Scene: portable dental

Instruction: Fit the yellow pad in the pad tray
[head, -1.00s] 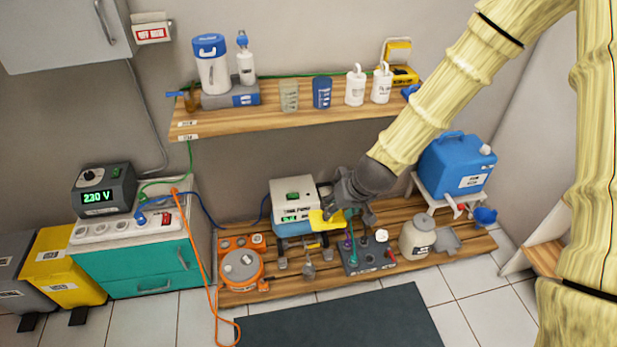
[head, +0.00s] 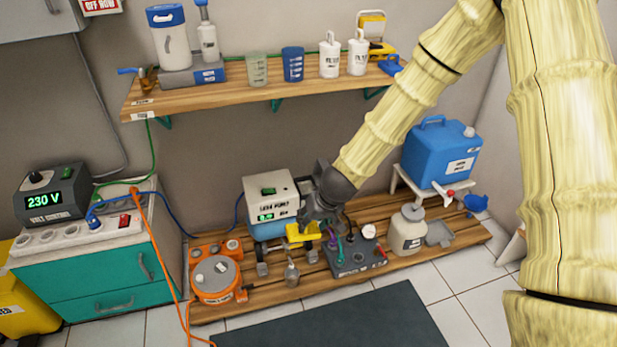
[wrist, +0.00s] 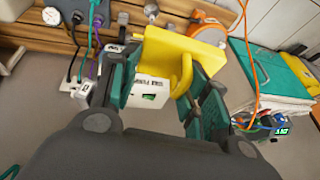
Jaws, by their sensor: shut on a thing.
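The yellow pad (head: 302,233) is in my gripper (head: 318,212), in front of the white and blue pump box (head: 271,200) on the low wooden platform. In the wrist view the pad (wrist: 190,52) shows as a yellow plate with a curved handle, between the dark green fingers of my gripper (wrist: 166,78). The fingers are shut on it. Small grey metal pieces (head: 291,272) stand just below and in front of the pad. I cannot tell for certain which part is the pad tray, or whether the pad touches anything there.
An orange round device (head: 216,278) stands left of the pump. A grey block with coloured leads (head: 354,258) and a cream jar (head: 407,232) stand close on the right. The wooden shelf (head: 250,93) runs above. An orange cable (head: 160,255) hangs at left.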

